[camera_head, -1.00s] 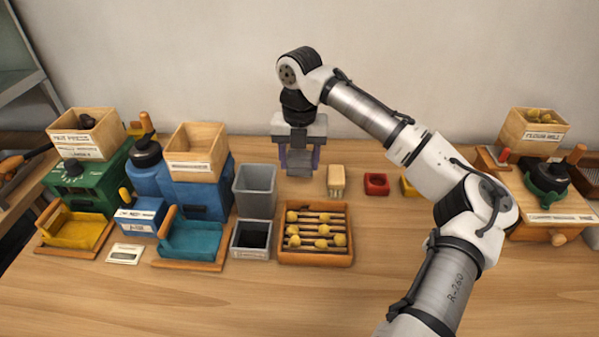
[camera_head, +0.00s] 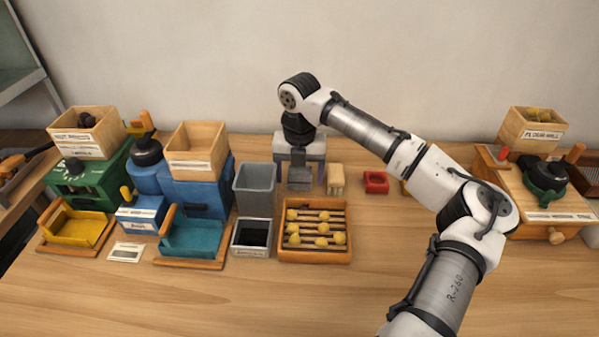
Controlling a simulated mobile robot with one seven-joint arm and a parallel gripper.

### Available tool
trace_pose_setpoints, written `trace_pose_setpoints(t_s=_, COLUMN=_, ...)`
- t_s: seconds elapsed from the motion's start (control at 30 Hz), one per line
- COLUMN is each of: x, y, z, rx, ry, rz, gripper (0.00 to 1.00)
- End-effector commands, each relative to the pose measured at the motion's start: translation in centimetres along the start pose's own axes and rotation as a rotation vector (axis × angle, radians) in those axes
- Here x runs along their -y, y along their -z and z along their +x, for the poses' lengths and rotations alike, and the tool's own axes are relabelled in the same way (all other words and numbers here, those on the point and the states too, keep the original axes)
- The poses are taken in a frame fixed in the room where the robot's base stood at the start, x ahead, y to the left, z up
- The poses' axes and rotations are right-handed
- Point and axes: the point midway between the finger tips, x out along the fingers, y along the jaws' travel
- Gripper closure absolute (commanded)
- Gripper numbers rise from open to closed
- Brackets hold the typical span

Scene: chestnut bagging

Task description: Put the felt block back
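My gripper (camera_head: 300,174) points down at the back middle of the bench, behind the chestnut tray. Its two purplish fingers stand apart. A grey block (camera_head: 300,181), which looks like the felt block, is between them, low at the bench top. A narrow gap seems to show on each side of it. Whether it rests on the bench is hard to tell at this size. A beige block (camera_head: 336,180) stands just right of my gripper.
The wooden tray (camera_head: 315,256) with several yellow balls lies in front. A tall grey bin (camera_head: 255,190) stands left. A red holder (camera_head: 376,182) sits right. My arm crosses the right side and partly hides a yellow item. The front bench is clear.

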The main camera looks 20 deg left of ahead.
Motion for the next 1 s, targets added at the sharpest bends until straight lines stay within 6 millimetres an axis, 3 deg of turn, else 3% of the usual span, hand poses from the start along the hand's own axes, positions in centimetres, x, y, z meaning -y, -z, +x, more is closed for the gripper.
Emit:
trace_pose_setpoints(t_s=0.37, x=0.0, y=-0.1, z=-0.8, rx=0.003, ry=0.001, rz=0.0, gripper=0.24)
trace_pose_setpoints(t_s=0.8, x=-0.1, y=0.0, z=-9.5, rx=0.001, ry=0.0, rz=0.0, gripper=0.24)
trace_pose_setpoints(t_s=1.0, x=0.0, y=-0.1, z=-11.8, rx=0.001, ry=0.0, rz=0.001, gripper=0.24)
